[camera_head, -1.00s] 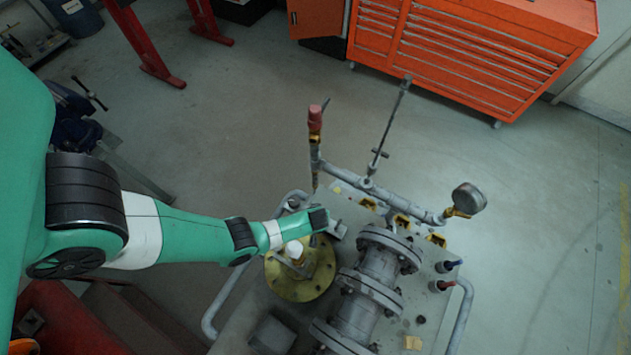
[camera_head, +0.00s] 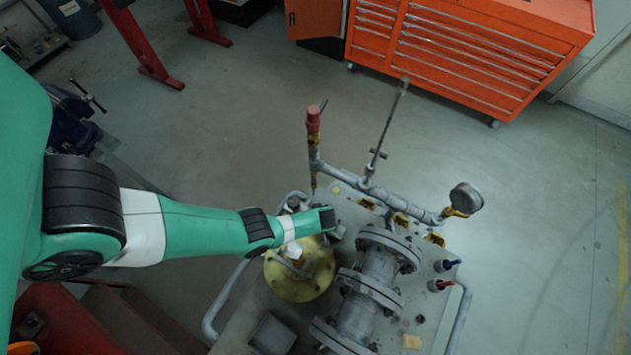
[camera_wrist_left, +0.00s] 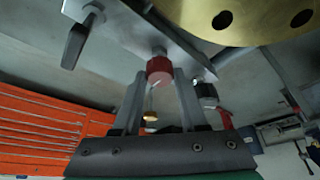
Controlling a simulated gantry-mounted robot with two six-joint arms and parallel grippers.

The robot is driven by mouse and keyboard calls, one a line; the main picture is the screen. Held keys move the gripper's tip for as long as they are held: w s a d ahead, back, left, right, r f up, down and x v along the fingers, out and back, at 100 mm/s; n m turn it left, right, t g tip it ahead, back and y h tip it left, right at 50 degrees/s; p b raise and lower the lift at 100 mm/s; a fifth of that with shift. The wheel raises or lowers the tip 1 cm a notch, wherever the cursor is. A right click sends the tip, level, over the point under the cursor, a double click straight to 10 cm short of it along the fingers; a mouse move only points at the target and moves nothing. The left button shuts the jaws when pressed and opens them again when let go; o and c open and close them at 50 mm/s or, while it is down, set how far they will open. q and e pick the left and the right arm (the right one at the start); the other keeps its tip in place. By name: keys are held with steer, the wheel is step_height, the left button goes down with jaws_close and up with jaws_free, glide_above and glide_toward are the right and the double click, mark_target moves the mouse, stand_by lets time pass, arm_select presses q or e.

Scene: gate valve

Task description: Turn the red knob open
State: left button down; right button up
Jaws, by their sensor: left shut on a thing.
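The red knob (camera_wrist_left: 160,70) shows in the left wrist view, under a grey metal bar close to a brass flange (camera_wrist_left: 255,18). My left gripper (camera_wrist_left: 160,78) is shut on the knob, with one finger on each side of it. In the head view my left arm reaches in from the left and ends above the brass flange (camera_head: 302,280) of the valve rig. The knob is hidden there behind my wrist. My right gripper is not in view.
The rig carries grey flanged pipes (camera_head: 378,265), a pressure gauge (camera_head: 466,197) and an upright red-capped fitting (camera_head: 313,118). Bent rails (camera_head: 215,312) flank it. An orange tool cabinet (camera_head: 470,55) stands behind, with open floor between.

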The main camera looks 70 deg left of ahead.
arm_select(q)
steer(key=shift+c, duration=2.2)
jaws_free()
steer(key=shift+r, duration=0.1)
steer(key=p+v, duration=1.1)
steer(key=shift+d+r+p, duration=0.15)
steer(key=shift+r+p, duration=0.05)
steer(key=shift+p, duration=0.1)
